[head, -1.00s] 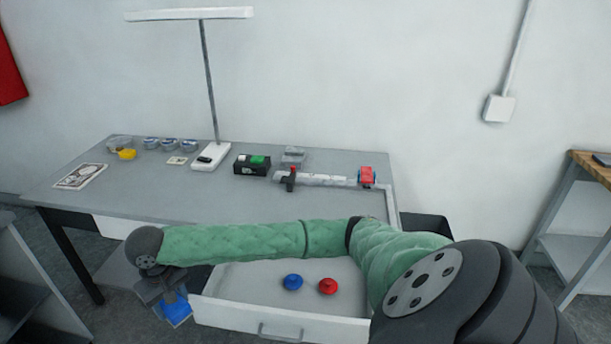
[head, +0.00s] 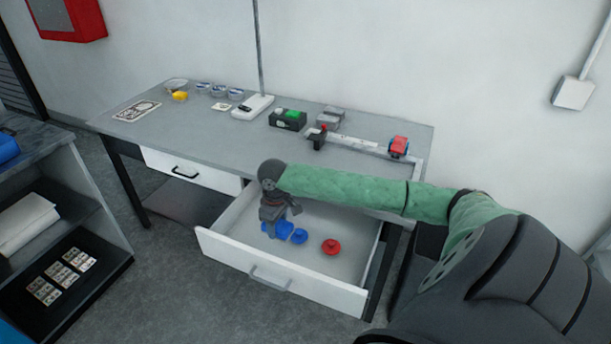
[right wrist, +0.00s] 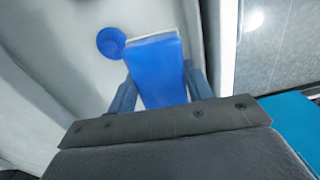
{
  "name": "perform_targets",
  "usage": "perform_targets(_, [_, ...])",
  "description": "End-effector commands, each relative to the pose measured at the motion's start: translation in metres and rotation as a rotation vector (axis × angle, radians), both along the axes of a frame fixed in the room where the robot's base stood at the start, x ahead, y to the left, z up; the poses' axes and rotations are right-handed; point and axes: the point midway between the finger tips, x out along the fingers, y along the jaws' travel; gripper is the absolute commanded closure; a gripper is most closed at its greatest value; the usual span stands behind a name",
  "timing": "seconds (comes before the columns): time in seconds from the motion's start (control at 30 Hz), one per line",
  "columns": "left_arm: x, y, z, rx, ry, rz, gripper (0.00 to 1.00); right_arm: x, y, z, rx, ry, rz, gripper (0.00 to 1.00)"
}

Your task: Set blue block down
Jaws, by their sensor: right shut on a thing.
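My right gripper (head: 276,218) points down inside the open drawer (head: 315,274) at its left part. It is shut on a blue block (head: 284,231), which shows large between the fingers in the right wrist view (right wrist: 159,72). I cannot tell whether the block touches the drawer floor. A round blue piece (head: 299,236) lies in the drawer just right of the block; it also shows in the right wrist view (right wrist: 110,42). A round red piece (head: 331,247) lies further right in the drawer. My left gripper is not in view.
The grey table (head: 240,146) holds a black box with green (head: 288,119), a roll device with a red end (head: 398,146), small tubs (head: 219,89) and a printed card (head: 137,110). A dark shelf unit (head: 75,225) stands at left.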

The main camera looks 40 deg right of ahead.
Motion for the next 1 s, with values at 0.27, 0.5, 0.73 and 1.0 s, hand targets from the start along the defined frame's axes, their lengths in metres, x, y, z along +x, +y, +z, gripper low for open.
perform_targets(0.27, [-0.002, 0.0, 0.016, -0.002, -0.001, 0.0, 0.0, -0.003, -0.045, -0.01, -0.013, -0.01, 0.072, 0.73])
perform_targets(0.5, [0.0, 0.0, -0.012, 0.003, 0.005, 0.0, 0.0, 0.028, -0.039, -0.026, -0.012, -0.011, 0.076, 0.73])
perform_targets(0.73, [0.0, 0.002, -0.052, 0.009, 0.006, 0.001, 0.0, 0.069, -0.03, -0.051, -0.012, -0.01, 0.075, 0.73])
perform_targets(1.0, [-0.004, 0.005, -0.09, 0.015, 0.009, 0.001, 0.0, 0.104, -0.023, -0.075, -0.014, -0.01, 0.076, 0.73])
